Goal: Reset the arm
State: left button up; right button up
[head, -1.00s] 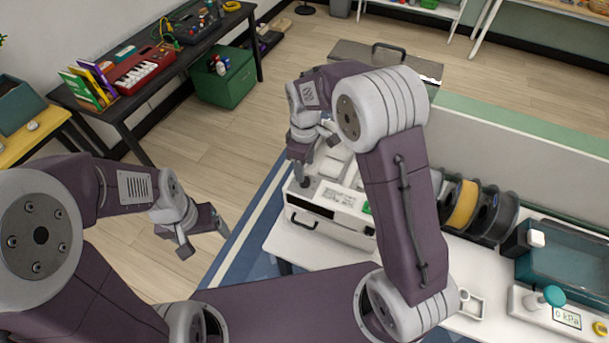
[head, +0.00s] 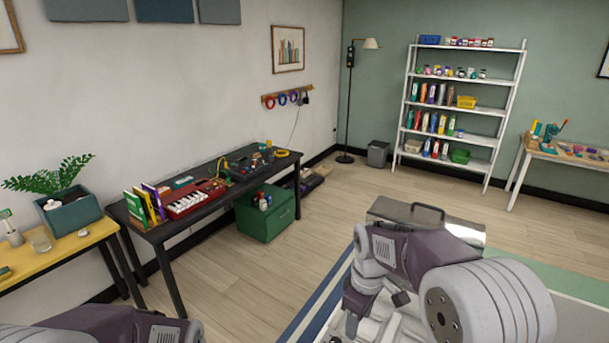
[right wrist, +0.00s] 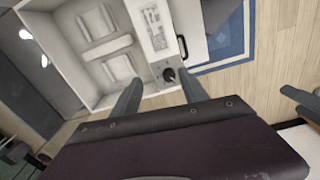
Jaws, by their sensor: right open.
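My right gripper (right wrist: 160,94) is open and empty in the right wrist view, with its two grey fingers spread. Its fingers point toward a white case (right wrist: 65,60) with pale blocks inside and a dark knob (right wrist: 168,75) on its front panel. I cannot tell whether the fingers touch the case. In the head view the right arm comes in at the lower right, and the gripper is partly hidden by its own wrist. Of my left arm only a link shows at the lower left of the head view. Grey prongs at the right edge of the wrist view may be my left gripper.
A black bench (head: 180,231) with a red keyboard (head: 193,197) stands along the left wall, above a green box (head: 266,214). A silver case (head: 390,209) lies beyond my right arm. A white shelf (head: 408,98) stands at the back. The middle floor is clear.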

jog(key=s+d+f+m, duration=0.2)
jog(key=s+f+m, duration=0.1)
jog(key=s+m, duration=0.2)
jog(key=s+d+f+m, duration=0.2)
jog(key=s+m, duration=0.3)
jog(key=s, duration=0.3)
jog(key=shift+s+d+f+t, duration=0.2)
jog(key=shift+s+f+t, duration=0.2)
jog(key=shift+f, duration=0.5)
jog(key=shift+s, duration=0.1)
